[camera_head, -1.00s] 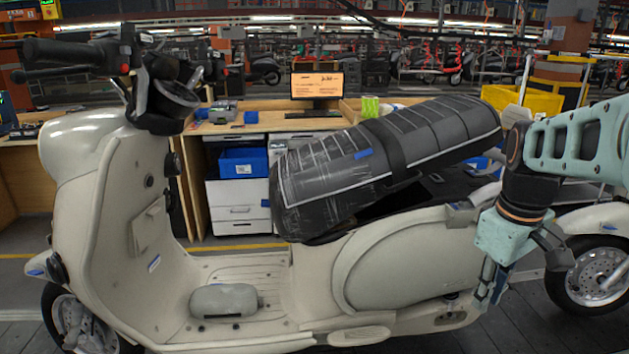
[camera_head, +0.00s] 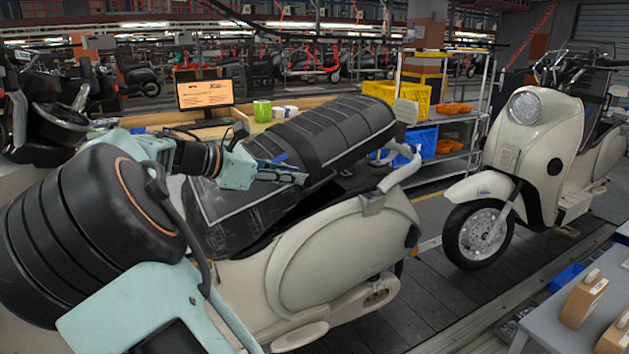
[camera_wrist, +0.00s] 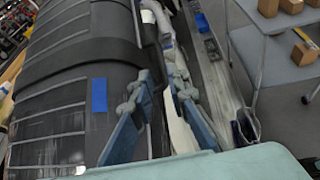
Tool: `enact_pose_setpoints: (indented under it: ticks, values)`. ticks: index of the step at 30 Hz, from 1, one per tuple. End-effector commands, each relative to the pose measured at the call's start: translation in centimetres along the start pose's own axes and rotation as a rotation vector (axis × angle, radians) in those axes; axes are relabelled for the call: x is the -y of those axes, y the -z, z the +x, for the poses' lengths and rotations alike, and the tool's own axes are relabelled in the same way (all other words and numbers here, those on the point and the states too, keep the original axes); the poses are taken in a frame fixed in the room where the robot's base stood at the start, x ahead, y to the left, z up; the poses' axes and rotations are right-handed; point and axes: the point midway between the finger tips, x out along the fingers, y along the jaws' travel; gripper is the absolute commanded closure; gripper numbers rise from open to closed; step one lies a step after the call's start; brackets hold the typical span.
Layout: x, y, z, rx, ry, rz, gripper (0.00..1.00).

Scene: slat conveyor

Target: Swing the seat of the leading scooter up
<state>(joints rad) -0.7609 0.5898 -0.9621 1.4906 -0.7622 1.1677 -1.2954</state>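The leading scooter, cream (camera_head: 335,260), stands in front of me, its front end at the left partly hidden by my arm. Its black ribbed seat (camera_head: 335,125) is tilted, the rear end raised, with a dark gap between seat and body. A blue mark on the seat shows in the wrist view (camera_wrist: 99,95). My gripper (camera_head: 300,178) is beside the near side of the seat. In the wrist view its two blue fingers (camera_wrist: 160,132) are apart, the left one over the seat's side and the right one over the cream body edge. Contact with the seat cannot be told.
A second cream scooter (camera_head: 540,140) stands at the right. A grey table (camera_head: 600,275) with cardboard boxes (camera_head: 584,298) is at the lower right. A workbench with a monitor (camera_head: 205,94) and a rack with yellow (camera_head: 400,95) and blue bins stand behind. Dark floor between the scooters is clear.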

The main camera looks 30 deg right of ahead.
Motion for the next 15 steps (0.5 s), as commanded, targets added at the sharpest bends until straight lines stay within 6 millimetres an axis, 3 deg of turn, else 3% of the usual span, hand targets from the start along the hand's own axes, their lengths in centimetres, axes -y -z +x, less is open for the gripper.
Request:
enact_pose_setpoints:
  ticks: [15]
  values:
    - [0.2, -0.1, 8.6, 0.001, 0.005, 0.002, 0.85]
